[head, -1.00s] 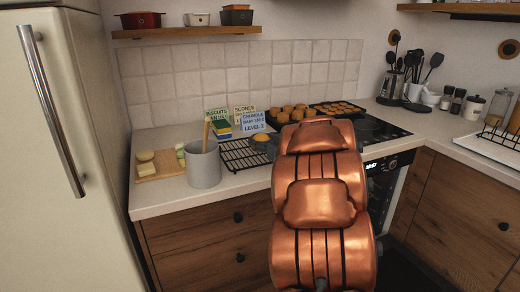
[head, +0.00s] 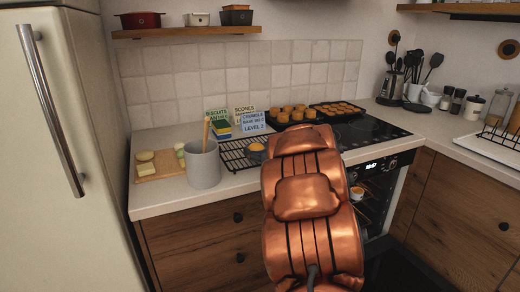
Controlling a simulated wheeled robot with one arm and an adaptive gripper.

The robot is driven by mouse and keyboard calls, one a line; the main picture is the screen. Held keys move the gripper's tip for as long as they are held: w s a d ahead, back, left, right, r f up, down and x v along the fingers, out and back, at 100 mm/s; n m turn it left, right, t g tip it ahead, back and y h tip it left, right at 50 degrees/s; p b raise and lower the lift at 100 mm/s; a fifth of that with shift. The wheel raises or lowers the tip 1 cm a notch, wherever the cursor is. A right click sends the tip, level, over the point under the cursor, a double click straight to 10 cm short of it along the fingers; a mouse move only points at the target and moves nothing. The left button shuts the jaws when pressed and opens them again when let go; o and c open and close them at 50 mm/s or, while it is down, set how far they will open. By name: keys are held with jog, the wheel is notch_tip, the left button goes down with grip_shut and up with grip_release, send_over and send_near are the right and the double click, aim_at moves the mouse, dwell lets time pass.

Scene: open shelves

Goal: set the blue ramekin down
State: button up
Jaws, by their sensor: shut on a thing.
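The blue ramekin (head: 256,152), with an orange-golden filling, shows at the right part of the black wire rack (head: 234,158), just left of my copper arm. I cannot tell whether it touches the rack or is a little above it. My arm reaches over the counter front and hides its own end, so my gripper and its fingers do not show. The right part of the rack is hidden behind the arm too.
A grey crock (head: 204,168) stands left of the rack, beside a wooden board (head: 147,178). Trays of baked goods (head: 272,122) lie at the back. A small filled dish (head: 357,193) shows in the oven (head: 375,185).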

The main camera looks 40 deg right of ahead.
jog(key=o, duration=1.2)
jog(key=shift+o, duration=0.2)
jog(key=shift+r, duration=0.2)
jog(key=v, duration=1.2)
jog(key=shift+w, duration=0.1)
